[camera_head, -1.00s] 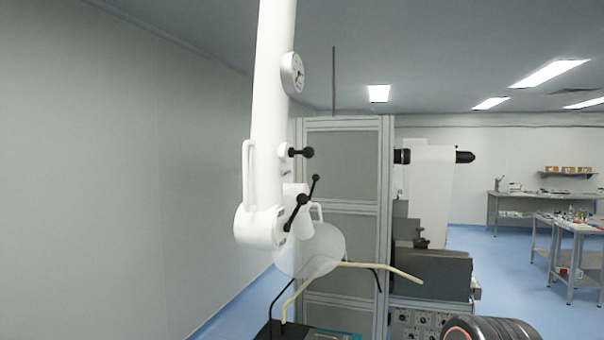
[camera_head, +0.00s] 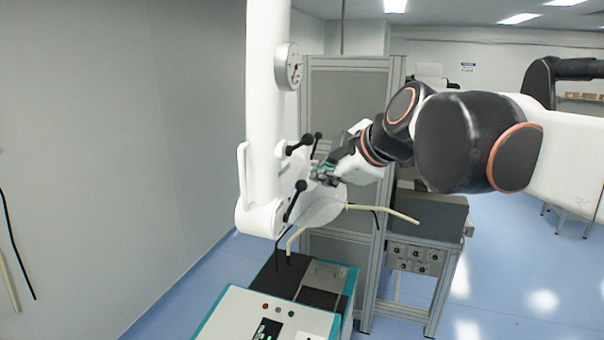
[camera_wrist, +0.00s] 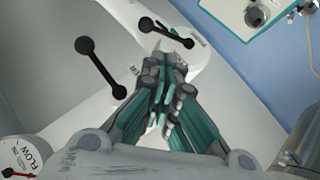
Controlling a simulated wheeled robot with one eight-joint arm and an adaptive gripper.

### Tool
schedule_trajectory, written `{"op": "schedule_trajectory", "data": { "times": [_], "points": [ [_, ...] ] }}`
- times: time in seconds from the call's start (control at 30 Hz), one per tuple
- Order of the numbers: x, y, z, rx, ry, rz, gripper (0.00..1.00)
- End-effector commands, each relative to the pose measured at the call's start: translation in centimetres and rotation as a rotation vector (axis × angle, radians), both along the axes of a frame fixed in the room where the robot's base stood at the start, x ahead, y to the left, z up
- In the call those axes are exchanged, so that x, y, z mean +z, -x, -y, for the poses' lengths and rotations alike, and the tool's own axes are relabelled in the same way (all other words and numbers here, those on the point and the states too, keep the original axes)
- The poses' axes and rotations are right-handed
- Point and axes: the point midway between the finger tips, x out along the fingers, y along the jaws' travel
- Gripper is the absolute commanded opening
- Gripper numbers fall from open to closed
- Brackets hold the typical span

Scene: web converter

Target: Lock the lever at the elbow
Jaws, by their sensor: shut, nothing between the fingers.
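The white jointed arm (camera_head: 265,110) hangs down at the left of the head view, with its elbow at the lower end. A black lever with ball ends (camera_head: 294,201) sits on the elbow, tilted. A second black ball-ended lever (camera_wrist: 166,33) lies just beyond my fingertips. My gripper (camera_head: 322,174) is shut and empty, close to the elbow's right side. In the wrist view its teal-padded fingers (camera_wrist: 164,68) are together. Contact with either lever cannot be told.
A pale curved tube (camera_head: 385,211) sticks out to the right below my gripper. A teal-edged machine (camera_head: 270,315) stands below. A framed cabinet (camera_head: 345,85) stands behind.

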Motion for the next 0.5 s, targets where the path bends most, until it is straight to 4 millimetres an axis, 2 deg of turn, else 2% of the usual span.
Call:
{"op": "schedule_trajectory", "data": {
  "times": [0.17,0.5],
  "points": [
    [-0.7,-1.1,-0.6,0.004,0.003,0.002,0.0],
    [-4.1,-5.1,-3.0,0.003,0.002,0.002,0.0]
  ]
}}
